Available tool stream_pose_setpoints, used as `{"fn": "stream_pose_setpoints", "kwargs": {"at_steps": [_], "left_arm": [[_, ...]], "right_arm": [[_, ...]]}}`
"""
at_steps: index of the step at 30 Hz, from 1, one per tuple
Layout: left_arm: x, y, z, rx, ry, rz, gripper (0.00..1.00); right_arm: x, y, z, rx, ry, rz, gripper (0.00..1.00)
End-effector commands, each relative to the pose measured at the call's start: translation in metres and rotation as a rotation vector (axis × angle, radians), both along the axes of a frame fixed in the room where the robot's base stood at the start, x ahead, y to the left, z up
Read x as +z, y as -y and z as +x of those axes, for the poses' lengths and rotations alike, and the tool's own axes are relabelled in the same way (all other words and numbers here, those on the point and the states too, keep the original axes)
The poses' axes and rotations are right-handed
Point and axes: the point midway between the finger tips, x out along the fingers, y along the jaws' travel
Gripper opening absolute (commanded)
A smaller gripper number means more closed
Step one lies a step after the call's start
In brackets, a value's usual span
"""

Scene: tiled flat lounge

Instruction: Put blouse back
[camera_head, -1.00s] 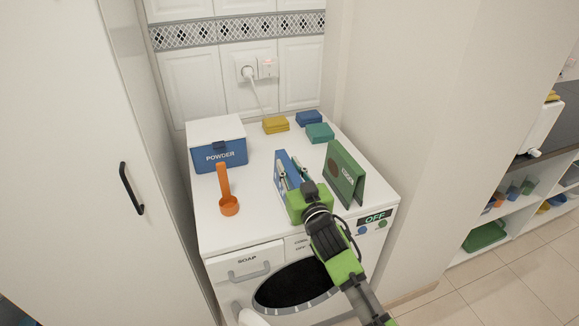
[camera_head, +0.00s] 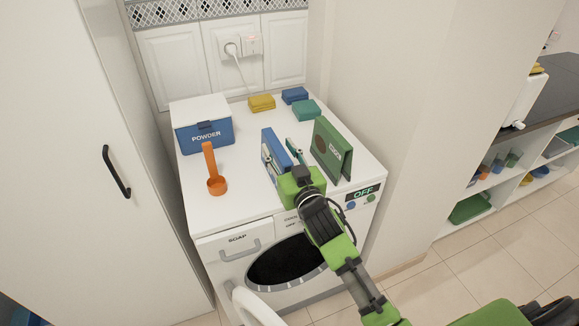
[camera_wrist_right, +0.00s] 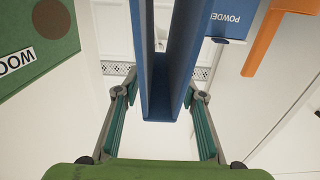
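No item in view can be made out for certain as a blouse. A blue upright folded panel (camera_head: 277,146) stands on the washing machine top (camera_head: 235,207). My right gripper (camera_head: 281,154) is at its near end, with one finger on each side. In the right wrist view the blue panel (camera_wrist_right: 160,95) hangs between the spread fingers of my right gripper (camera_wrist_right: 160,95), with gaps on both sides. The gripper is open and holds nothing. A green folded panel with a brown disc, labelled WOOL (camera_head: 331,148), stands to its right. My left gripper is out of view.
A blue POWDER box (camera_head: 204,134) and orange scoop (camera_head: 216,184) stand left. Yellow (camera_head: 261,102), blue (camera_head: 294,95) and teal (camera_head: 306,110) blocks lie behind. The machine's round door (camera_head: 257,306) is ajar in front. A white cabinet (camera_head: 60,190) is close left; shelves (camera_head: 500,190) stand right.

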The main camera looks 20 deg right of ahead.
Motion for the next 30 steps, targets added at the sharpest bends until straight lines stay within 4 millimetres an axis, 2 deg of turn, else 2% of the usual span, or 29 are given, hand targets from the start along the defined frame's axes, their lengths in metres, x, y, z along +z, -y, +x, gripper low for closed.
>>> {"fn": "stream_pose_setpoints", "kwargs": {"at_steps": [6, 12, 18, 30], "left_arm": [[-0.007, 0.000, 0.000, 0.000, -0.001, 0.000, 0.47], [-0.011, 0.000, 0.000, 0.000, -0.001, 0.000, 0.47], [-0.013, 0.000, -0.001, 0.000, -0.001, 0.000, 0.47], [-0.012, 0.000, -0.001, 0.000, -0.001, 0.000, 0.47]], "right_arm": [[-0.004, 0.002, -0.049, -0.001, -0.002, 0.000, 0.38], [-0.003, 0.003, -0.081, -0.001, -0.002, 0.000, 0.38], [-0.001, 0.004, -0.094, -0.001, -0.001, 0.000, 0.38], [-0.001, 0.004, -0.095, -0.001, 0.000, 0.000, 0.38]]}}
